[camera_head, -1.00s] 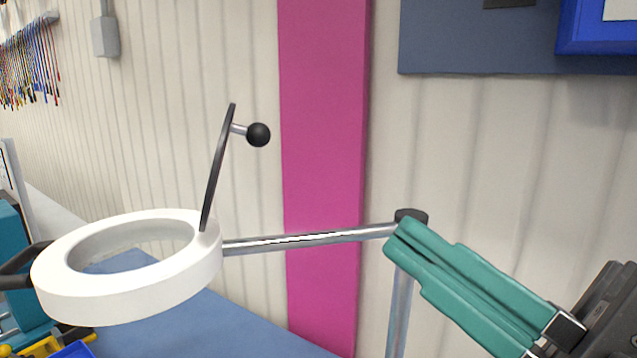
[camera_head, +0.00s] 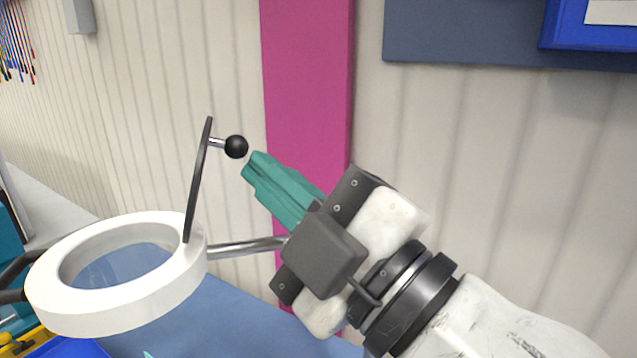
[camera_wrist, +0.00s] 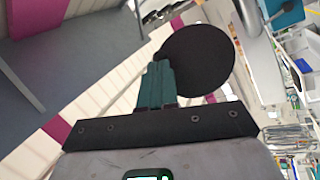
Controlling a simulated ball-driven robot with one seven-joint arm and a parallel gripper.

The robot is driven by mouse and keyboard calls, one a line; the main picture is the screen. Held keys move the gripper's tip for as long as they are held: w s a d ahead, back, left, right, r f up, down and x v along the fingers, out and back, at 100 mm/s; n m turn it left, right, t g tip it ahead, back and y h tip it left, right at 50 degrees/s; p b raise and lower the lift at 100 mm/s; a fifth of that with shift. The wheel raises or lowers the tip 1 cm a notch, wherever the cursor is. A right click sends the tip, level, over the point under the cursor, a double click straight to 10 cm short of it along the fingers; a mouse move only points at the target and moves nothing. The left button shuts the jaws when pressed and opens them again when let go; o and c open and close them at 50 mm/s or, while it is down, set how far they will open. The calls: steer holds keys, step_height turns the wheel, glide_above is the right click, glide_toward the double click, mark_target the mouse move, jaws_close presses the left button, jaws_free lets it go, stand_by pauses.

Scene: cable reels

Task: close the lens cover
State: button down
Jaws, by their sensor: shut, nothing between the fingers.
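The white lens ring (camera_head: 188,262) of the magnifier lamp sits on a metal arm (camera_head: 245,248) over the table. Its dark cover (camera_head: 197,180) stands open, nearly upright and seen almost edge-on, at the ring's right side. A black ball knob (camera_head: 236,147) sticks out from the cover's right face. My gripper (camera_head: 254,164), with teal fingers, is shut and empty, just right of and slightly below the knob. In the wrist view, the cover (camera_wrist: 205,60) shows as a dark disc beyond the fingertips (camera_wrist: 158,68); the knob is not clearly made out there.
A blue table surface (camera_head: 215,325) lies below the ring. A pale ribbed wall with a magenta stripe (camera_head: 305,80) stands behind. A blue panel (camera_head: 460,35) hangs at the upper right. The space above the ring is clear.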

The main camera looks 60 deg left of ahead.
steer(key=shift+s+a+r, duration=0.15)
steer(key=shift+a+r, duration=0.05)
steer(key=shift+a, duration=0.45)
steer(key=shift+s+r+n, duration=0.1)
steer(key=shift+n, duration=0.2)
